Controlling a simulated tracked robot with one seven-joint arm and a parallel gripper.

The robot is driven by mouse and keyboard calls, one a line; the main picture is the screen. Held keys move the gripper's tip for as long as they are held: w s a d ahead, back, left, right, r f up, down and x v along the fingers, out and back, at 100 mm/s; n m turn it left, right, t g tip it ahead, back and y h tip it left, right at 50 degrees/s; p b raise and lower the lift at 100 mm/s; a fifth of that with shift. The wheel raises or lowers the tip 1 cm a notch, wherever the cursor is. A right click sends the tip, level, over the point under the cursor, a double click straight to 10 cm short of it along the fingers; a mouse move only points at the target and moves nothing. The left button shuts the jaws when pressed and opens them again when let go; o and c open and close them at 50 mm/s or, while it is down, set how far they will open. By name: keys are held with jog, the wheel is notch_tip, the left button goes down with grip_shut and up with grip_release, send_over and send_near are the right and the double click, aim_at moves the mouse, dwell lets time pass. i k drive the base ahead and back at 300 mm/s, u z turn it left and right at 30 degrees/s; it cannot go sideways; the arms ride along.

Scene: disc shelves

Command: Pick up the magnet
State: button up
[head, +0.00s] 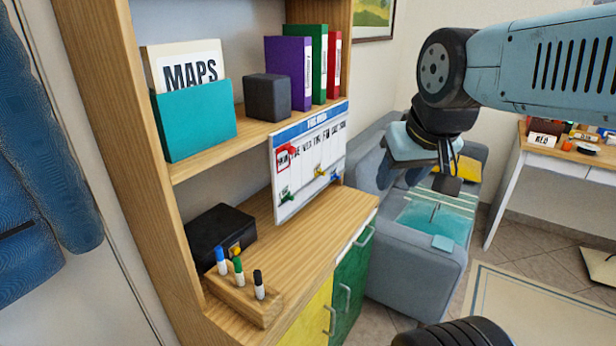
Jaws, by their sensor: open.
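Several small magnets sit on the white calendar board (306,182), which stands upright at the shelf's front edge. A green magnet (287,195) is at the lower left, a yellow magnet (320,171) is right of the middle, and another small magnet (335,175) is near the right edge. A red square marker (285,157) is at the upper left; I cannot tell if it is a magnet. My gripper (432,180) is open and empty, pointing down to the right of the board, apart from it. The sofa shows behind it.
A wooden marker holder (244,296) and a black box (219,238) stand on the desk surface (292,246). A teal MAPS file box (195,120), a dark cube (267,97) and several binders (288,72) fill the upper shelf. A grey sofa (405,270) is behind, right.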

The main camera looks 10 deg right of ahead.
aim_at(334, 173)
jog(key=u, duration=0.8)
jog(key=k, duration=1.35)
jog(key=z, duration=0.4)
jog(key=i, duration=1.5)
jog(key=u, duration=0.05)
